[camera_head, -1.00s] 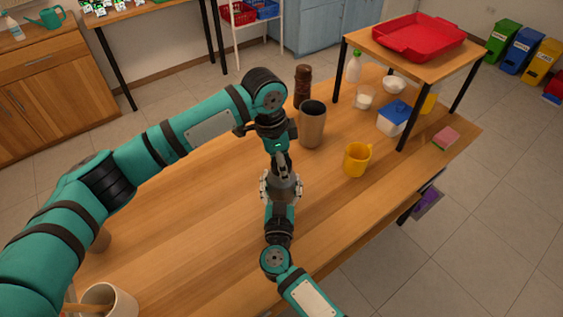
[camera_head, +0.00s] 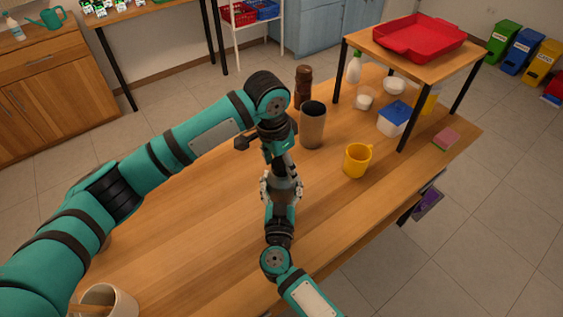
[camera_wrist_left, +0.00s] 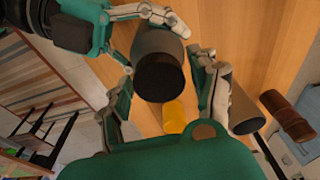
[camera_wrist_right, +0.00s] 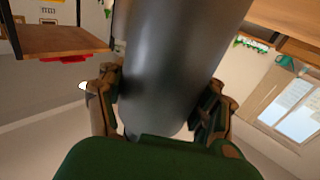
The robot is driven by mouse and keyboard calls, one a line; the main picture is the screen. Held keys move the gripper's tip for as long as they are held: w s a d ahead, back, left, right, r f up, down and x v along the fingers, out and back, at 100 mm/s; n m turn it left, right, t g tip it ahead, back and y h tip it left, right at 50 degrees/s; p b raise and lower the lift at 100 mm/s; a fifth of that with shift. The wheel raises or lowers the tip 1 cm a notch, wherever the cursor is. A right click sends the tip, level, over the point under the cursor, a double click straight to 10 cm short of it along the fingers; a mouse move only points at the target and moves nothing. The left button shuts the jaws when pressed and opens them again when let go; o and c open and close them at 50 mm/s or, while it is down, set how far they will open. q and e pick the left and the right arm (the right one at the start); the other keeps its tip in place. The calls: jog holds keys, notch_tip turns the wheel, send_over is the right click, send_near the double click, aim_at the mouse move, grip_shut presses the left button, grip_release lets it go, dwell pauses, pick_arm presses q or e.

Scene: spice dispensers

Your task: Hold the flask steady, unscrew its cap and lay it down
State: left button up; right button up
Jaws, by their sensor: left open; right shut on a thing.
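The grey flask (camera_head: 287,188) stands above the table near its middle, partly hidden by my arms. In the left wrist view the flask body (camera_wrist_left: 158,43) shows with its black cap (camera_wrist_left: 160,80) on the end facing the camera. My right gripper (camera_head: 281,190) is shut around the flask body; the right wrist view shows the dark body (camera_wrist_right: 172,70) between its fingers. My left gripper (camera_head: 279,163) is over the cap end. In the left wrist view its fingers are open on either side of the cap, with gaps visible.
A yellow mug (camera_head: 357,160), a grey tumbler (camera_head: 312,127) and a brown pepper mill (camera_head: 303,88) stand beyond the flask. A raised shelf with a red tray (camera_head: 418,38) is at the back right. A beige pot (camera_head: 108,302) is front left. The table's left middle is clear.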

pick_arm(q)
jog(key=m+g, duration=0.1)
jog(key=m, duration=1.2)
jog(key=shift+g, duration=0.4)
jog(key=m, duration=0.4)
jog(key=shift+g, duration=0.3)
jog(key=m, duration=0.3)
jog(key=shift+s+m+y, duration=0.1)
jog(key=shift+m+y, duration=0.3)
jog(key=m+y, duration=0.1)
jog(key=m, duration=0.5)
jog(key=shift+m, duration=0.3)
jog(key=shift+c, duration=0.4)
